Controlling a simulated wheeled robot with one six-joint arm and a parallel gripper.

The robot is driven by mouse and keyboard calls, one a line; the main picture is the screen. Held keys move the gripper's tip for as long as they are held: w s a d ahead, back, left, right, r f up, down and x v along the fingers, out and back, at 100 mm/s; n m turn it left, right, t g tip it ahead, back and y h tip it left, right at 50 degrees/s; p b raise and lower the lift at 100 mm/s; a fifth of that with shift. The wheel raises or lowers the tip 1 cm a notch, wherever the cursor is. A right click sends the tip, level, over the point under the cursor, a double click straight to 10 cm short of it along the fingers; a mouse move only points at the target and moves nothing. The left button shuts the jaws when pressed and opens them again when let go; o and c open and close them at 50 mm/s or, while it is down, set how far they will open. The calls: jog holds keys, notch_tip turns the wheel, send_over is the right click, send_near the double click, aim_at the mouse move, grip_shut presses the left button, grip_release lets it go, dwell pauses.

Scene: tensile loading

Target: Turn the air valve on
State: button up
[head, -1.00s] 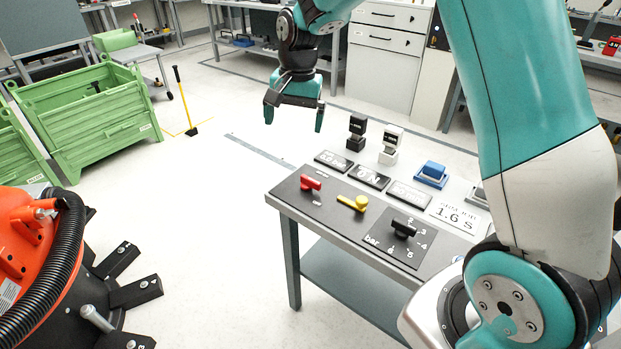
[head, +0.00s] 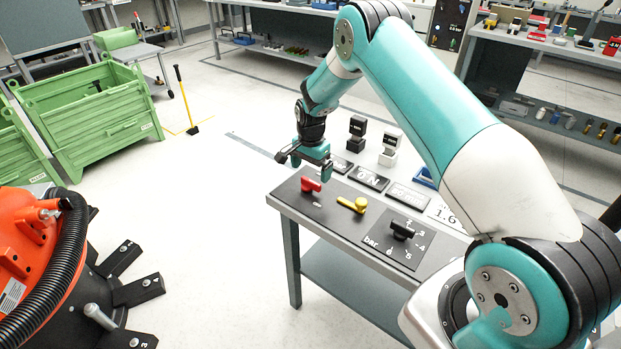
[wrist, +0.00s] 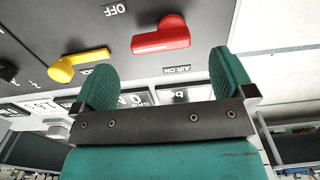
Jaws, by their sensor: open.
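A red lever handle (head: 311,184) sits on the dark panel (head: 325,206) at the near left part of the bench. In the wrist view the red handle (wrist: 162,36) lies beyond my fingertips, between an "OFF" label (wrist: 114,10) and an "AIR ON" label (wrist: 177,70). My gripper (head: 307,166) is just above and behind the red handle in the head view. In the wrist view my gripper (wrist: 165,75) is open and empty, its two fingers spread with the handle ahead of the gap.
A yellow handle (head: 353,204) and a black knob (head: 402,229) with a "bar" scale sit to the right on the panel. Black and white stamps (head: 357,132) stand behind on the bench. A green crate (head: 90,120) stands far left on open floor.

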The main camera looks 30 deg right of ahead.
aim_at(311, 181)
jog(key=shift+f+p, duration=0.3)
jog(key=shift+f, duration=2.1)
jog(key=c, duration=0.9)
